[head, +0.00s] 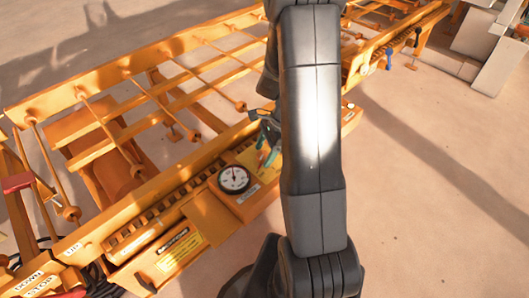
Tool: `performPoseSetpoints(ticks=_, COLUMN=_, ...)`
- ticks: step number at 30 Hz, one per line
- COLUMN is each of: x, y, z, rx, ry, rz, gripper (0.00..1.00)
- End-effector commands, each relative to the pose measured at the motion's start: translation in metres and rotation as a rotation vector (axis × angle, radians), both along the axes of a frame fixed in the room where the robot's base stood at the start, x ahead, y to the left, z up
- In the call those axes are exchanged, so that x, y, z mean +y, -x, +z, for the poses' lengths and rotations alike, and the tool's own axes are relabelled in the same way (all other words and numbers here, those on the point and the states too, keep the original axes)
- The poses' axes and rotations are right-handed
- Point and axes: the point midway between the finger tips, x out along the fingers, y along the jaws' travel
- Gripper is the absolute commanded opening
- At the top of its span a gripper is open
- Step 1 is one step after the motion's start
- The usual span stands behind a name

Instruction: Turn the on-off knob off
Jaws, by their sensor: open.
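The yellow press's control panel (236,207) carries a round white gauge (234,179). My gripper (266,159) is open above the panel, just right of and beyond the gauge, with its greenish fingertips pointing down. No object shows between the fingers. My own dark arm crosses the middle of the view and covers part of the panel. I cannot make out the on-off knob; the arm or gripper may hide it. Whether the fingers touch the panel cannot be told.
The press's yellow frame (60,93) with crossing rods fills the left. Small levers, one blue (388,58) and one black (417,38), stand at the upper right. A red part (17,183) sits at the left edge. Sandy ground (440,200) at the right is clear.

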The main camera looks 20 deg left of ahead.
Motion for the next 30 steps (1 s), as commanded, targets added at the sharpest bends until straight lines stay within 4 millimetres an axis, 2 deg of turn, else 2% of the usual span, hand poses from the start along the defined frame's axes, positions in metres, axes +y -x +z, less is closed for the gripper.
performPoseSetpoints(ticks=10, x=0.0011, y=0.0010, z=-0.0033, rx=0.000, ry=0.000, rz=0.000, gripper=0.59)
performPoseSetpoints(ticks=15, x=0.0011, y=0.0009, z=-0.0031, rx=0.000, ry=0.000, rz=0.000, gripper=0.26)
performPoseSetpoints(ticks=17, x=0.0010, y=0.0008, z=-0.0031, rx=-0.001, ry=0.001, rz=0.000, gripper=0.17)
performPoseSetpoints(ticks=25, x=0.0012, y=0.0007, z=-0.0028, rx=0.001, ry=0.001, rz=0.024, gripper=0.17)
performPoseSetpoints(ticks=30, x=0.0018, y=0.0000, z=-0.0024, rx=-0.001, ry=0.001, rz=0.096, gripper=0.17)
